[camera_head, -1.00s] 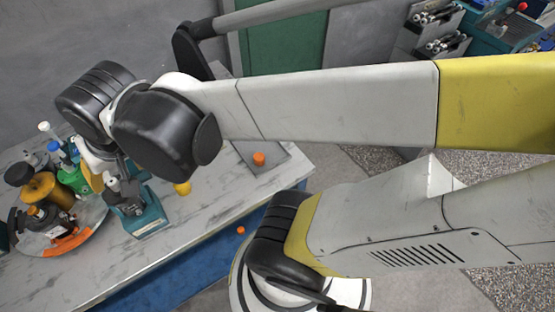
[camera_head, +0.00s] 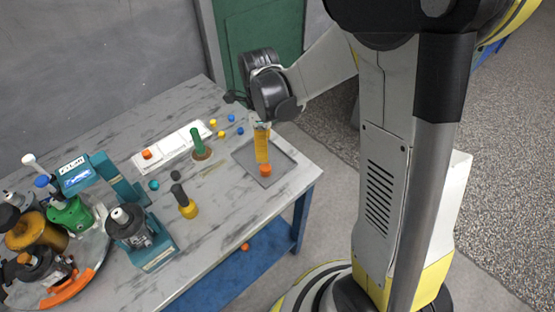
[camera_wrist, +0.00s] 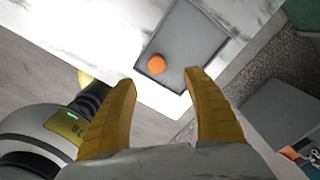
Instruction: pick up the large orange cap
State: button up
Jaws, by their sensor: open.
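An orange cap (camera_head: 266,170) sits on the grey tray (camera_head: 243,154) near the right end of the table, close to the tray's front edge. In the wrist view the cap (camera_wrist: 156,64) lies just beyond the fingertips, between their lines. My gripper (camera_head: 262,160) hangs over the tray with its yellow fingers pointing down beside the cap in the picture. In the wrist view my gripper (camera_wrist: 161,78) is open and empty, with the two fingers well apart. I cannot tell how high the fingertips are above the cap.
A green-handled tool (camera_head: 198,143), a yellow-and-black piece (camera_head: 185,203) and several small caps stand left of the grey tray. A round turntable with bottles is at far left.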

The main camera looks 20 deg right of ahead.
jog(key=b, duration=0.1)
send_over(265, 167)
jog(key=f, duration=0.4)
jog(key=shift+w+f, duration=0.15)
jog(key=shift+w, duration=0.25)
jog(key=shift+s+f+b, duration=0.2)
jog(key=shift+f+b, duration=0.65)
jog(key=shift+f, duration=0.55)
jog(key=shift+s+f+b, duration=0.2)
jog(key=shift+f+b, duration=0.6)
jog(key=shift+f, duration=0.55)
jog(key=shift+r, duration=0.1)
jog(key=c, duration=1)
